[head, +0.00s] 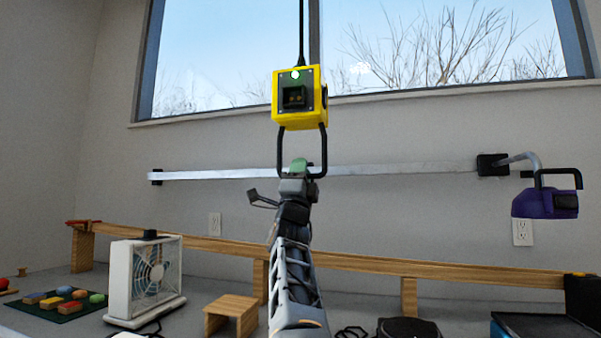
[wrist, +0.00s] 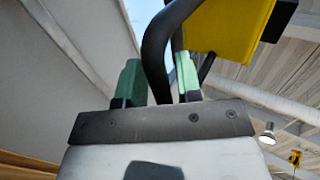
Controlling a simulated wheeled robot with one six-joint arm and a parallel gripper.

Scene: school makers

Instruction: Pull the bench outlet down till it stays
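The bench outlet is a yellow box (head: 312,108) with a black socket face, hanging on a black cord (head: 302,35) in front of the window. A black U-shaped handle (head: 324,152) hangs below it. My gripper (head: 298,165) is at the bottom bar of this handle, with a green fingertip showing inside the loop. In the wrist view, the black handle (wrist: 154,55) runs between my two green fingers and fills the narrow gap, so my gripper (wrist: 160,85) looks shut on it. The yellow box (wrist: 228,28) is above at the right. The fingers' contact with the bar is partly hidden.
A metal rail (head: 400,170) runs along the wall behind, with a purple clamp-like device (head: 545,204) at right. Below are a white fan (head: 145,280), a wooden stool (head: 231,312), colored blocks (head: 68,300) and a long wooden ledge (head: 350,262). Air around the outlet is clear.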

